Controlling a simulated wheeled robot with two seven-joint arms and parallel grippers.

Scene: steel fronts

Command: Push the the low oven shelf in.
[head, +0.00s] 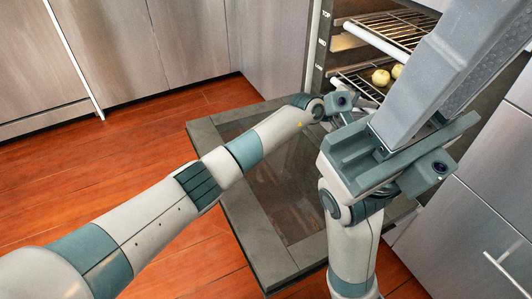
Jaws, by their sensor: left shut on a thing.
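The open oven shows at the top right of the head view. Its low shelf (364,88) is a dark wire rack, with pale yellow-green round fruits (380,77) on it. The shelf's front part reaches toward my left gripper (350,112), whose arm comes in from the left. My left gripper is shut at the shelf's front edge; the contact is mostly hidden behind my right arm's grey parts. My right gripper (425,80) is large and close to the camera, in front of the oven's right side. Its jaw opening cannot be made out.
The oven door (240,215) is folded down flat, under my arms. A higher wire shelf (400,28) sits above the low one. Steel cabinet fronts (130,45) stand at the left and steel drawers (465,210) at the right. Wooden floor (60,180) is clear at the left.

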